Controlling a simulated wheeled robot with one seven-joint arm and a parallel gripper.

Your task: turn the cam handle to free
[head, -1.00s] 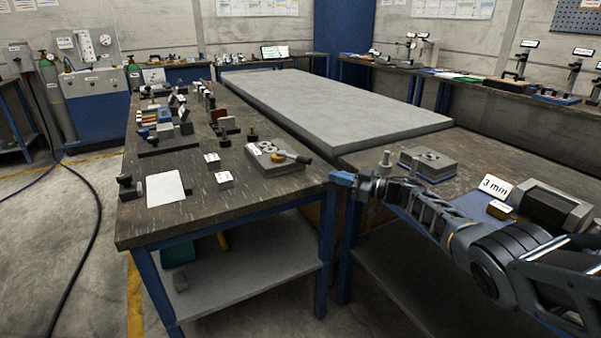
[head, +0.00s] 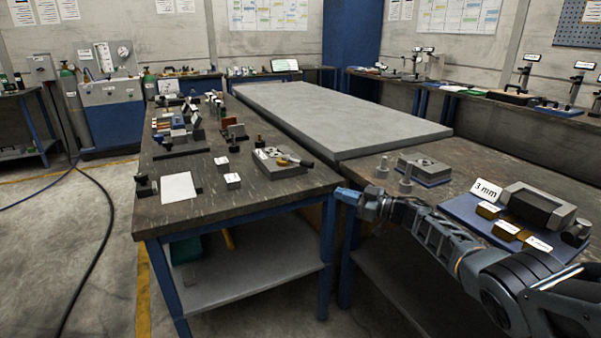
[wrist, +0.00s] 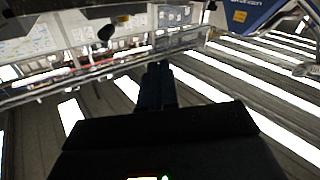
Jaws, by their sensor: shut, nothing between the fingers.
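My gripper (head: 348,195) is blue and shut on nothing. In the head view it is to the right of and nearer than the fixture, by the gap between the two benches, clearly apart from the handle. In the wrist view the shut fingers (wrist: 158,88) point away from the camera. I cannot make out the handle in that view.
The left bench (head: 240,215) also carries a white sheet (head: 179,187), small labelled blocks and several tools. The right bench holds a grey block (head: 424,167) and a "3 mm" sign (head: 486,191) on a blue mat. A grey slab (head: 340,118) lies behind.

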